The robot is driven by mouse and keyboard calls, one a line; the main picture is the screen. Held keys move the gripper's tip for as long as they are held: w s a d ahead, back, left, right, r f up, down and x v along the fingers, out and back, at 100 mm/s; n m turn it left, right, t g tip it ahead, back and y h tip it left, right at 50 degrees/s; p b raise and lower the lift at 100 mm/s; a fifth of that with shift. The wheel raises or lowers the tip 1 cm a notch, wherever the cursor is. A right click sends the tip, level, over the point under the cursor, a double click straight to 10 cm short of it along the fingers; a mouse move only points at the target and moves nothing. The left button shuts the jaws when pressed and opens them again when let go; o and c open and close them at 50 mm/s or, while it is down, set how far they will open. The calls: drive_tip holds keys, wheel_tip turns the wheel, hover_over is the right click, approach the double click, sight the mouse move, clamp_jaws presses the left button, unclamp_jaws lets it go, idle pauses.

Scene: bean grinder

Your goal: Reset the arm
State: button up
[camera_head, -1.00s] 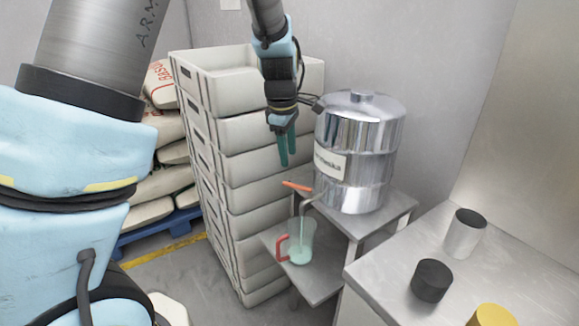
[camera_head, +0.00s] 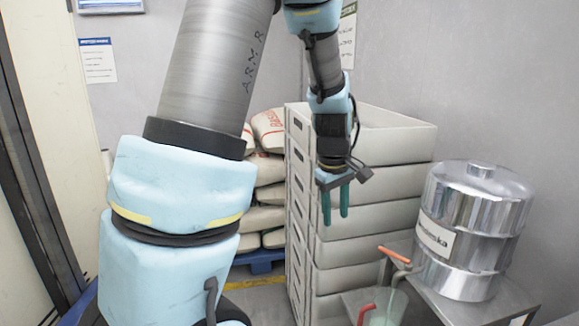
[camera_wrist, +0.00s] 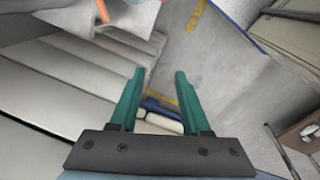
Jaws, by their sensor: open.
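My gripper (camera_head: 336,205) hangs with its green fingers pointing down in front of the stack of pale crates. In the wrist view my gripper (camera_wrist: 160,95) has its two fingers spread apart. It is open, and nothing shows between the fingers except the background beyond them. My upper arm and blue-covered joints fill the left and middle of the head view.
A tall stack of white crates (camera_head: 375,182) stands behind my gripper. To the right, a metal drum (camera_head: 470,225) stands on a metal shelf, with an orange-handled tap and a jug (camera_head: 388,308) below. Sacks (camera_head: 262,190) lie on a blue pallet behind. Floor shows in the wrist view.

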drive_tip(key=s+a+m, duration=0.3)
drive_tip(key=s+a, duration=0.1)
drive_tip(key=a, duration=0.5)
drive_tip(key=s+a+m+y, duration=0.1)
drive_tip(key=s+a+m, duration=0.2)
drive_tip(key=a, duration=0.6)
drive_tip(key=shift+s+a+f+m, duration=0.25)
drive_tip(key=shift+s+a+m, duration=0.15)
drive_tip(key=shift+s, duration=0.5)
drive_tip(key=shift+d, duration=0.1)
